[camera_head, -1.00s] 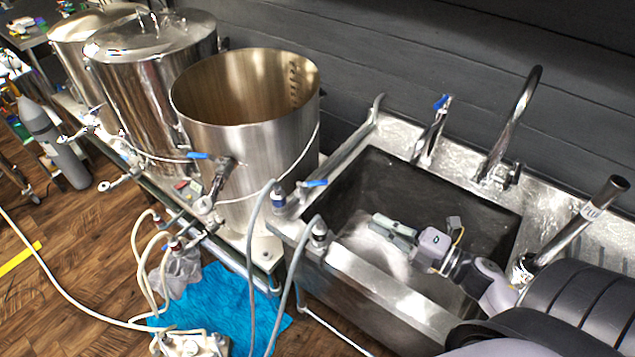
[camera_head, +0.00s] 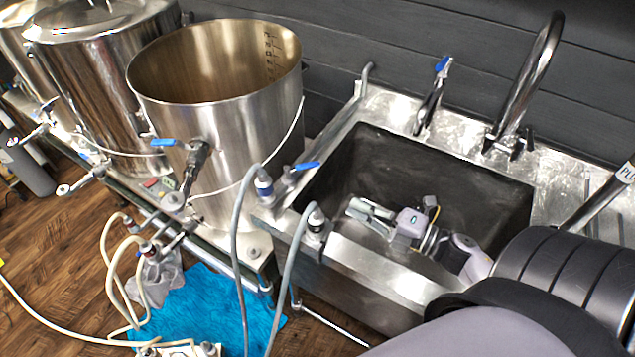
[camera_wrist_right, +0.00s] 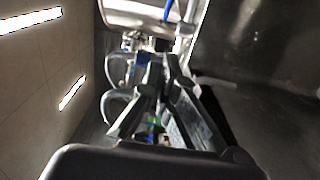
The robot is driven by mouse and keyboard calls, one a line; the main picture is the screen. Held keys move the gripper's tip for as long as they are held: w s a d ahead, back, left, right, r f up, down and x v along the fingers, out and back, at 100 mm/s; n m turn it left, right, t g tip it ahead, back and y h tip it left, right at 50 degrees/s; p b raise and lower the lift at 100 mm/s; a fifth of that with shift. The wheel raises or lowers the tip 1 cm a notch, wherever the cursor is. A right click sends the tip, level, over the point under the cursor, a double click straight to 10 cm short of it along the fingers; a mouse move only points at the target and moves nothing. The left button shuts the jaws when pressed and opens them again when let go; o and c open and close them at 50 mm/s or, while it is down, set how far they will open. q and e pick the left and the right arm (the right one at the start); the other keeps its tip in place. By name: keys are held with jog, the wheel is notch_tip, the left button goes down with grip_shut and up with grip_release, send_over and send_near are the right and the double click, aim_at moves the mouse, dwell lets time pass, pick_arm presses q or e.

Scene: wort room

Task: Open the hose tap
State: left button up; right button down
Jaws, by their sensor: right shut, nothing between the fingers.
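A tap with a blue lever (camera_head: 303,167) stands at the left rim of the sink. Beside it, two grey hoses end in dark fittings at that rim: a rear fitting (camera_head: 264,187) and a front fitting (camera_head: 316,217). I cannot tell which of them the lever belongs to. My right gripper (camera_head: 352,210) is over the sink, just right of the front fitting and apart from it. Its fingers are shut and empty; they also show in the right wrist view (camera_wrist_right: 158,72), pointing toward a blue lever (camera_wrist_right: 168,11). My left gripper is not in view.
The steel sink (camera_head: 375,285) surrounds my right gripper. A tall faucet (camera_head: 525,85) and a blue-handled tap (camera_head: 432,100) stand along its back. An open kettle (camera_head: 225,120) with a blue-handled valve (camera_head: 196,160) is at left. A blue cloth (camera_head: 195,300) lies on the floor.

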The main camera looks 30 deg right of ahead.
jog(key=x, duration=0.2)
jog(key=p, duration=0.3)
send_near(299, 169)
jog(key=a, duration=0.3)
jog(key=w, duration=0.4)
jog(key=shift+d+p, duration=0.4)
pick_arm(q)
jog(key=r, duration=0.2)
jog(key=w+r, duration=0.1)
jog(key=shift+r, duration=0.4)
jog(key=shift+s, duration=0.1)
